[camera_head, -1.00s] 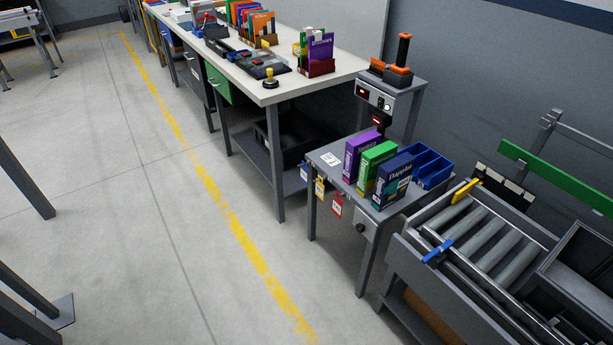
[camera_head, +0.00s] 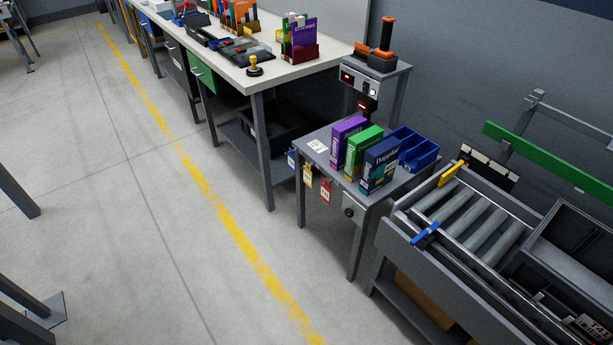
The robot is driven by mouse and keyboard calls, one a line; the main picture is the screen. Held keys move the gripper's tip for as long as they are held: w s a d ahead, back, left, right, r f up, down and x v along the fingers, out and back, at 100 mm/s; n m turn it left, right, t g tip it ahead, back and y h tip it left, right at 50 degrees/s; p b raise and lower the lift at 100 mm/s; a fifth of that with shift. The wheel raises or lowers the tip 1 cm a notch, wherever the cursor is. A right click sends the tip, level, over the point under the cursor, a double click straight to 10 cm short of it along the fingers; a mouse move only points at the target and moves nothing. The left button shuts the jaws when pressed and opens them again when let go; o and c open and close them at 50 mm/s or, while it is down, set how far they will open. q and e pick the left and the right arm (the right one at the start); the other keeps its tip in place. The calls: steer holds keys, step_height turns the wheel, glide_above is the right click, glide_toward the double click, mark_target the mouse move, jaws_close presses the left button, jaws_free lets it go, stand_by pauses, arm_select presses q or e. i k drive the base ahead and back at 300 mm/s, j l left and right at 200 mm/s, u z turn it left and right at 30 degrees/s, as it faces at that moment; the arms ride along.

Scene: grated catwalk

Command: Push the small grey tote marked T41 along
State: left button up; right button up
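A dark grey tote (camera_head: 548,250) sits at the right edge of the view, at the end of the roller conveyor (camera_head: 470,226), and is partly cut off by the frame. A label (camera_head: 597,324) in the bottom right corner seems to read T41, but it is small and cut by the edge. I cannot tell whether that label is on this tote or on another one in front of it. Neither of my grippers is in view.
A small side table (camera_head: 318,147) holds purple, green and blue boxes (camera_head: 380,165) and blue bins (camera_head: 415,150). A blue stop (camera_head: 426,235) and a yellow stop (camera_head: 451,173) are on the conveyor's sides. A long workbench (camera_head: 300,62) stands behind.

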mark_target(581, 300)
steer(key=z, duration=2)
steer(key=i+j+z, duration=0.2)
steer(key=i, duration=0.2)
steer(key=i+j+z, duration=0.15)
steer(key=i, duration=0.7)
